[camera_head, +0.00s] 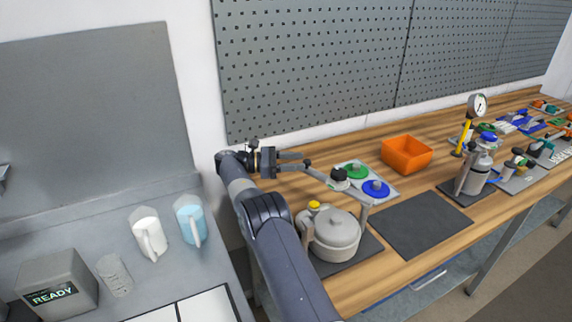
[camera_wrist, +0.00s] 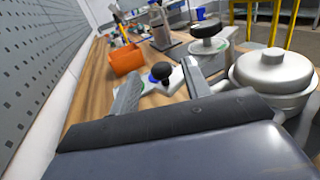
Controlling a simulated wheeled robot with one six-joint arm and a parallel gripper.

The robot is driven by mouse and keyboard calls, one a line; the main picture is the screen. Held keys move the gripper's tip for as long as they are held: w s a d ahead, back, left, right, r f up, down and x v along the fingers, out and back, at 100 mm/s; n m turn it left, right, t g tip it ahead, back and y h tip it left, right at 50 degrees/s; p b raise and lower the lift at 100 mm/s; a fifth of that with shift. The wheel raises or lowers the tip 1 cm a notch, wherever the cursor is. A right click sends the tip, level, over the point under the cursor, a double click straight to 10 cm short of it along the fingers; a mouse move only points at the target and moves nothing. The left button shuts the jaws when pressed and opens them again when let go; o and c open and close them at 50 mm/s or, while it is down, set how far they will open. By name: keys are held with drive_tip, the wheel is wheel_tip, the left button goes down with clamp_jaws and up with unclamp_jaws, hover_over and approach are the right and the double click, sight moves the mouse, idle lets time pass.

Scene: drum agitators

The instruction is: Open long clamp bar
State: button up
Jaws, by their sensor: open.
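A round grey lidded vessel (camera_head: 335,232) stands on a dark mat on the wooden bench; its lidded top shows at the right of the wrist view (camera_wrist: 272,70). The long clamp bar (camera_head: 354,191) is a thin grey bar with a black knob (camera_head: 339,174). It runs from an upright at the vessel's right side toward the back left, appearing behind the lid rather than across it.
A light plate (camera_head: 352,168) with green and blue round knobs lies behind the bar. An orange bin (camera_head: 406,154) stands farther back. An empty dark mat (camera_head: 420,222) lies right of the vessel. The grey pegboard (camera_head: 300,65) rises behind the bench.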

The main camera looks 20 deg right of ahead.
drive_tip(key=shift+p+v, duration=0.85)
drive_tip(key=shift+v, duration=0.9)
drive_tip(key=shift+s, duration=0.1)
drive_tip(key=shift+c, duration=0.6)
